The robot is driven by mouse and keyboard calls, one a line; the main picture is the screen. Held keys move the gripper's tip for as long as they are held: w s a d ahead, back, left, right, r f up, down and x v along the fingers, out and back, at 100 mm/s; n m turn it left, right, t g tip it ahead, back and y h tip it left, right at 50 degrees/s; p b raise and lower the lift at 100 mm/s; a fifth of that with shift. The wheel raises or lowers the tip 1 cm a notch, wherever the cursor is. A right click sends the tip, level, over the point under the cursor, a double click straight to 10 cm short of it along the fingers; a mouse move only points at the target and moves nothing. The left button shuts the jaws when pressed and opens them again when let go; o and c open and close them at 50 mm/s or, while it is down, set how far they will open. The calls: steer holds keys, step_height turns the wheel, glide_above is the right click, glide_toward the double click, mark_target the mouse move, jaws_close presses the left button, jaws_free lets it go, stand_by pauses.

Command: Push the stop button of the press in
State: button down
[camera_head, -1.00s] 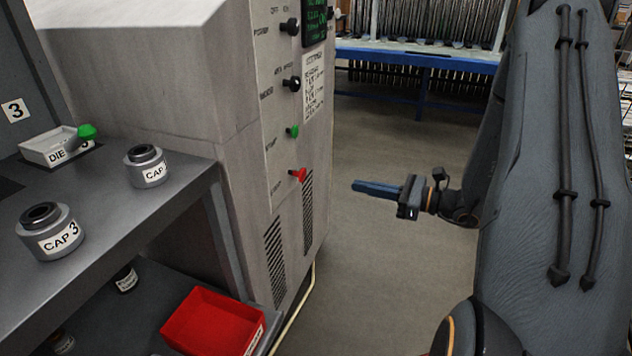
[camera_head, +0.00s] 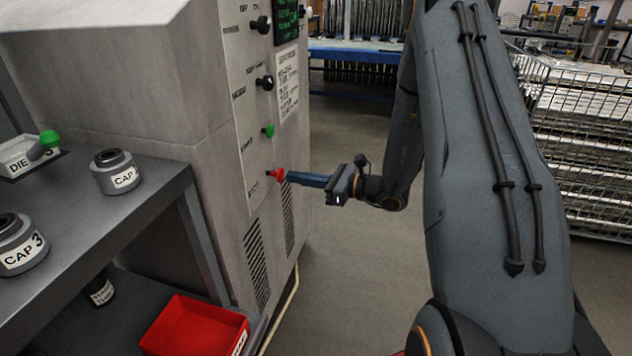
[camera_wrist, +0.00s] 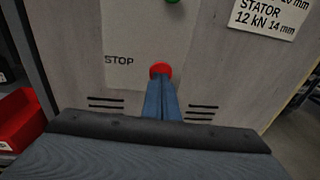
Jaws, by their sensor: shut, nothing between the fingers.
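The red stop button (camera_head: 277,174) sits low on the press's grey control panel (camera_head: 262,150), below a green button (camera_head: 268,131). In the wrist view the red button (camera_wrist: 160,69) is beside the word STOP. My gripper (camera_head: 288,177) is shut and empty, with its blue fingers pointing at the button. In the head view the fingertips are at the red button and look to be touching it. In the wrist view the fingertips (camera_wrist: 161,80) overlap the button's lower part. I cannot tell how far in the button is.
Two black knobs (camera_head: 264,83) are higher on the panel. A grey bench (camera_head: 150,215) with caps (camera_head: 115,172) stands at the left, with a red bin (camera_head: 195,328) below. A wire rack (camera_head: 585,140) is at the right. The floor between is clear.

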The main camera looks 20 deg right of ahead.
steer(key=shift+x, duration=0.8)
steer(key=shift+x, duration=0.95)
steer(key=shift+a+r, duration=0.1)
steer(key=shift+r, duration=0.05)
steer(key=shift+s, duration=0.1)
steer(key=p, duration=0.2)
glide_toward(282, 175)
steer(key=v, duration=0.6)
